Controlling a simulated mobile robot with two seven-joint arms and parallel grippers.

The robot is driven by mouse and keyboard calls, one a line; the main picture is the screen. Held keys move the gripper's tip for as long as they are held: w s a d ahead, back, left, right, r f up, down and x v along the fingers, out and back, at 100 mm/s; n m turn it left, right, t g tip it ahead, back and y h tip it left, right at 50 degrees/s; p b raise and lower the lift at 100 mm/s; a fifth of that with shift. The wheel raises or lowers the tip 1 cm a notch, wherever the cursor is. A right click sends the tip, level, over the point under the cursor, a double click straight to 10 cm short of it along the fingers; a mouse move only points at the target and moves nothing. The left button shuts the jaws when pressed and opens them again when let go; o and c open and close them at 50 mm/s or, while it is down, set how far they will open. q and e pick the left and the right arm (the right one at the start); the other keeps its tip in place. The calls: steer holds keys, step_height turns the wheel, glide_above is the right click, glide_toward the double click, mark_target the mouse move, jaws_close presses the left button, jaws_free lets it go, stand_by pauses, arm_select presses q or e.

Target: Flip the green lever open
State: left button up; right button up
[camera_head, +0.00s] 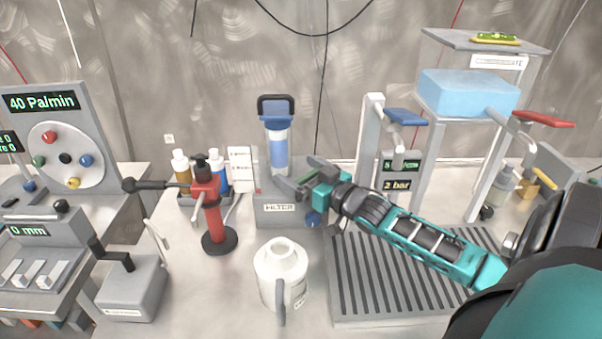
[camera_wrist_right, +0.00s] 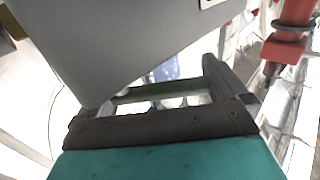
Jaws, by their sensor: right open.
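In the wrist view, the grey housing (camera_wrist_right: 130,35) hides part of the left finger. My left gripper is not in view.
A red-and-black tool on a stand (camera_head: 212,215) and a white jug (camera_head: 281,275) stand left of my right arm. A slatted drain tray (camera_head: 370,300) lies beneath the arm. A blue lever (camera_head: 405,117) and a red lever (camera_head: 543,119) are further right.

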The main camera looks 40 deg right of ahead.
steer(key=shift+w, duration=0.1)
steer(key=shift+c, duration=0.5)
steer(key=c, duration=1)
steer(key=shift+s+a+n+g+y+b, duration=0.1)
steer(key=shift+s+n+g+y+b, duration=0.1)
steer(key=shift+n+y, duration=0.5)
steer(key=shift+s+n+g+y+b, duration=0.2)
steer(key=shift+n+y, duration=0.15)
steer(key=shift+y, duration=0.6)
steer(key=shift+s+a+n+g+y+b, duration=0.1)
steer(key=shift+n+y+b, duration=0.1)
steer(key=shift+n+y, duration=0.5)
steer(key=o, duration=1.1)
steer(key=shift+w+m, duration=0.1)
steer(key=shift+m, duration=0.25)
